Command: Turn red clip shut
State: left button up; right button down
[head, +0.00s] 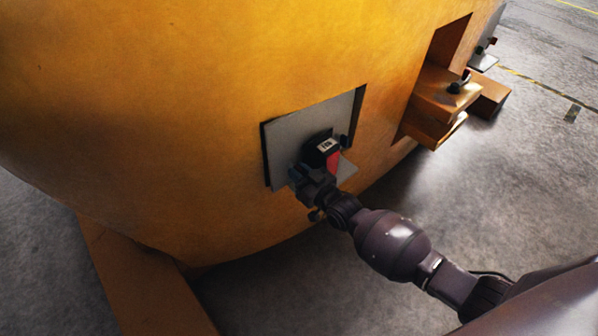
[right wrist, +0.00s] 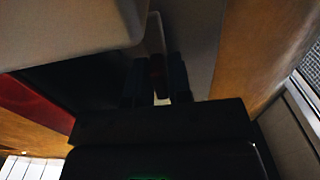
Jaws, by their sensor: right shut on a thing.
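The red clip (head: 333,160) shows as a small red patch on the grey panel (head: 284,128), which is set into the yellow casting. A black part with a pale label (head: 326,146) sits just above the red patch. My right gripper (head: 303,176) is at the panel, beside the red patch. In the right wrist view my two dark fingers (right wrist: 157,82) are closed on a narrow dark reddish piece (right wrist: 156,66), which looks like the clip. That view is dark, and the fingers hide much of the piece. My left gripper is not in view.
The large curved yellow casting (head: 150,90) fills the left and middle. To its right is a recess with an orange ledge (head: 440,95) bearing a small dark fitting. An orange beam (head: 140,275) lies at lower left. Grey floor (head: 530,190) is open at the right.

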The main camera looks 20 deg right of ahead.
jog(key=n+p, duration=0.1)
jog(key=n, duration=0.2)
jog(key=shift+r+n, duration=0.15)
jog(key=shift+n, duration=0.15)
jog(key=n, duration=0.4)
jog(key=shift+n+p, duration=0.3)
jog(key=n, duration=0.3)
jog(key=shift+f+n, duration=0.2)
jog(key=shift+n, duration=0.1)
jog(key=n, duration=0.3)
jog(key=shift+n+b, duration=0.35)
jog(key=shift+n, duration=1.15)
